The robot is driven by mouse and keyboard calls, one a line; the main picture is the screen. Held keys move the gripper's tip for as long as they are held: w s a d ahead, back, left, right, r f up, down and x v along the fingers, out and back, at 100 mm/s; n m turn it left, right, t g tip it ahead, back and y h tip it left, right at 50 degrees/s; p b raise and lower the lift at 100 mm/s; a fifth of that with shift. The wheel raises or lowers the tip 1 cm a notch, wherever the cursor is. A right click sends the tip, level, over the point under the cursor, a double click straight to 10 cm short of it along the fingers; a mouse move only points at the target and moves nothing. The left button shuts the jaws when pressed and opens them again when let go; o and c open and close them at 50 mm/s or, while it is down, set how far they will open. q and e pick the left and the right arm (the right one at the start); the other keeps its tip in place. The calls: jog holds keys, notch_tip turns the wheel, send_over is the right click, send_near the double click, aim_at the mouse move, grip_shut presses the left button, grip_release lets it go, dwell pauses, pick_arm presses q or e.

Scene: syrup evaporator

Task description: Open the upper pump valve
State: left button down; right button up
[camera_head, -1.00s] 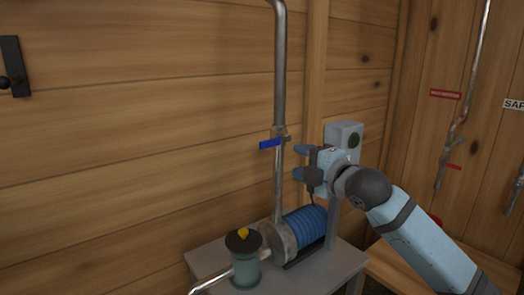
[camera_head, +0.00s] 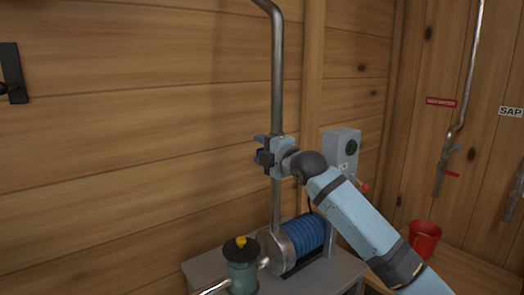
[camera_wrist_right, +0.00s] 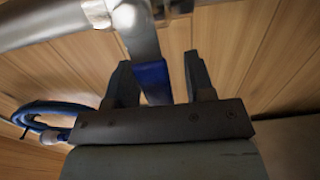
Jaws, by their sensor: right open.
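The upper pump valve's blue lever (camera_wrist_right: 152,80) lies between the two fingers of my right gripper (camera_wrist_right: 162,82) in the wrist view. The fingers are open, with a gap on the right side of the lever; the lever sits closer to the left finger. In the head view my right gripper (camera_head: 262,150) is at the valve's height on the vertical steel pipe (camera_head: 277,65) and hides most of the valve and lever. The pipe also shows in the wrist view (camera_wrist_right: 45,22). My left gripper is not in view.
Below is the pump with a blue ribbed motor (camera_head: 306,233) and a green pot with a yellow knob (camera_head: 241,262) on a grey stand (camera_head: 325,275). A grey control box (camera_head: 343,148) stands behind my right arm. A red bucket (camera_head: 424,240) is at right. A plank wall is behind the pipe.

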jog(key=shift+w, duration=0.1)
